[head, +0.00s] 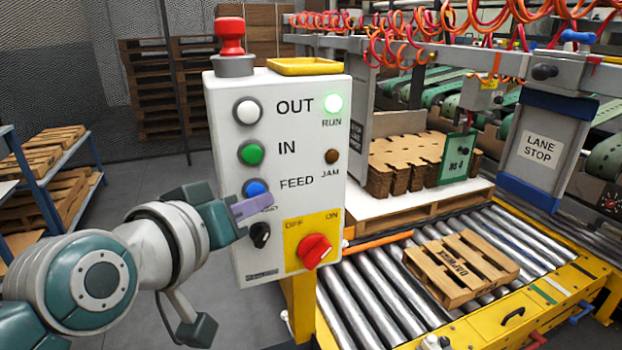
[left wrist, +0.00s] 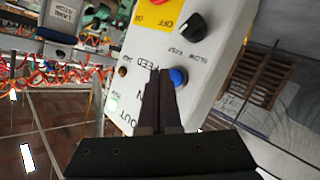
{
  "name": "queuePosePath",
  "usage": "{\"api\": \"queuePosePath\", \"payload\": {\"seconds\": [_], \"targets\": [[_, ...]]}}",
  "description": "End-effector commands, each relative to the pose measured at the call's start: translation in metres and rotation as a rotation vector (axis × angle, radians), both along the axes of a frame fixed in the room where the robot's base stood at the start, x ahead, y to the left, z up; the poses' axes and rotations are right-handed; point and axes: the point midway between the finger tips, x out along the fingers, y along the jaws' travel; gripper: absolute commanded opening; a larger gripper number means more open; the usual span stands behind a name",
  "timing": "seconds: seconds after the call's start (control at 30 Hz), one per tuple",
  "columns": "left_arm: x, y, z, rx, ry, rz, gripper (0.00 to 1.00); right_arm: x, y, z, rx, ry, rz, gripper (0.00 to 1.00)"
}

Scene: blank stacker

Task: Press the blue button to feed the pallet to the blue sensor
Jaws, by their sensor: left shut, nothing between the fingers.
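The blue button (head: 257,188) is beside the FEED label on the white control box (head: 290,130). In the left wrist view the blue button (left wrist: 179,77) shows just right of the fingertips. My left gripper (head: 252,207) is shut and empty, its fingertips just below the blue button in the head view; I cannot tell whether they touch the box. A wooden pallet (head: 460,268) lies on the roller conveyor (head: 375,300). Another pallet (head: 400,217) farther back bears a white sheet and stacked brown cardboard blanks (head: 405,160). I cannot make out a blue sensor for certain. My right gripper is not in view.
The box also has a white button (head: 247,112), a green button (head: 251,153), a red mushroom button (head: 231,38), a black selector (head: 260,235) and a red rotary switch (head: 314,250). The RUN lamp (head: 332,103) glows green. A rack of pallets (head: 45,165) stands at left.

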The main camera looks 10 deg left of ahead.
Motion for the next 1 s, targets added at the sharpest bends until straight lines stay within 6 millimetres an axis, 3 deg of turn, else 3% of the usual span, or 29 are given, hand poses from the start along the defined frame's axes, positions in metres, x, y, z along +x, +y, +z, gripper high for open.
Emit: {"api": "queuePosePath", "payload": {"seconds": [0.23, 0.7, 1.0], "targets": [[-0.003, -0.002, 0.000, -0.001, 0.002, -0.001, 0.00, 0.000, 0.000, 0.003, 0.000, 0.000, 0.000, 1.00], [-0.039, -0.027, 0.001, -0.002, 0.003, -0.001, 0.00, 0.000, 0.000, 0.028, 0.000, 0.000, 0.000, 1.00], [-0.042, -0.028, -0.001, -0.001, 0.001, 0.000, 0.00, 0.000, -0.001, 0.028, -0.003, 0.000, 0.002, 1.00]]}}
